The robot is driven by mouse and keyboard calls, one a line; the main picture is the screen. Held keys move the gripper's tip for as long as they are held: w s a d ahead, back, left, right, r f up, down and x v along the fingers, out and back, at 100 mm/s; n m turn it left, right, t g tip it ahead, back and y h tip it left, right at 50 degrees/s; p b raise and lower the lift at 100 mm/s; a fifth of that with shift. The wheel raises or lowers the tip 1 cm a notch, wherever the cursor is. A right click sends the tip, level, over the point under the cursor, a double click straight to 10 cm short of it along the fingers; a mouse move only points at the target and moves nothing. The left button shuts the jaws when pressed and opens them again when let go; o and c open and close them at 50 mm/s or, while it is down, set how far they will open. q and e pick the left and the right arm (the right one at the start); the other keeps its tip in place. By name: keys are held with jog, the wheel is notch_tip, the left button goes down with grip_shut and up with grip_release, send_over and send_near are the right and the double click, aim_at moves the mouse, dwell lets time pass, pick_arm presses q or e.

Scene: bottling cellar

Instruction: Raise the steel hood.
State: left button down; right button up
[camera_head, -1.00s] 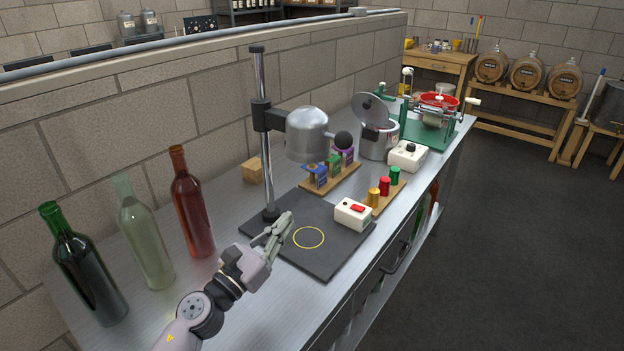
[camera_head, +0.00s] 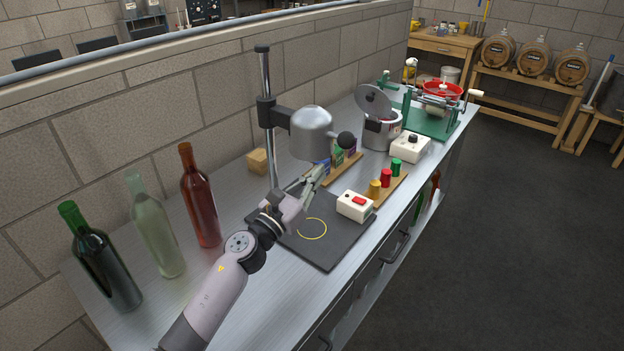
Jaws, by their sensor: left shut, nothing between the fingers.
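The steel hood (camera_head: 311,132) is a grey dome with a black ball knob (camera_head: 345,140) on its right side. A black clamp holds it on a chrome post (camera_head: 266,120) that rises from a dark base plate (camera_head: 322,247) marked with a yellow ring. The hood hangs well above the plate. My left gripper (camera_head: 317,173) is shut and empty, just below the hood's lower rim and to the lower left of the knob. It appears apart from both, though the gap is hard to judge. My right gripper is not in view.
A white box with a red switch (camera_head: 355,206) stands on the plate's right. Colored capsules (camera_head: 386,178) stand on a wooden strip behind it. Three bottles, including a red-brown one (camera_head: 201,200), stand at the left. A steel pot (camera_head: 381,133) stands farther back.

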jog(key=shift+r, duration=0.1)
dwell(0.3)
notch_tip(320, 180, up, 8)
jog(key=p, duration=0.8)
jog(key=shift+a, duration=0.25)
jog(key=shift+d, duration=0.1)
